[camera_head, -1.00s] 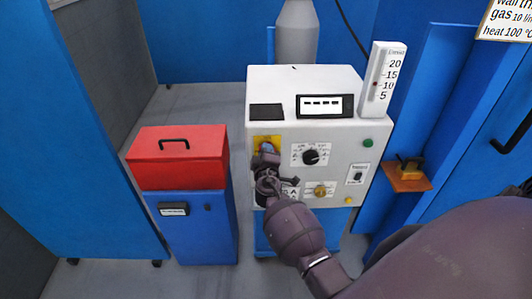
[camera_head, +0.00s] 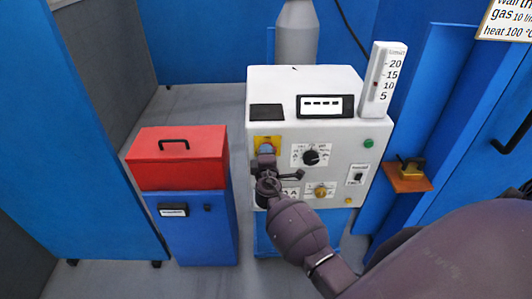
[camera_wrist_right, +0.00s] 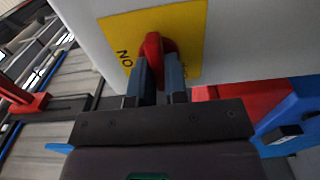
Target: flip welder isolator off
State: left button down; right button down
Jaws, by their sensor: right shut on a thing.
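The welder is a white box (camera_head: 306,85) with a control panel on its front. Its isolator has a yellow plate (camera_head: 258,139) at the panel's upper left, which also shows in the right wrist view (camera_wrist_right: 186,28). The red isolator handle (camera_wrist_right: 154,46) stands out from this plate in the right wrist view. My right gripper (camera_wrist_right: 159,72) is shut on the handle, one finger on each side. In the head view my right gripper (camera_head: 266,150) covers the handle and the lower part of the plate. My left gripper is not in view.
Close by on the panel are a black dial (camera_head: 311,157), a brass fitting (camera_head: 320,191) and a small black switch (camera_head: 357,177). A red toolbox (camera_head: 178,155) sits on a blue cabinet (camera_head: 192,232) to the left. A gas cylinder (camera_head: 297,35) stands behind the welder.

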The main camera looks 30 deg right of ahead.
jog(key=c, duration=1.1)
grip_release()
jog(key=shift+c, duration=0.2)
jog(key=v, duration=1)
jog(key=shift+s+a+b, duration=0.3)
jog(key=shift+b, duration=0.1)
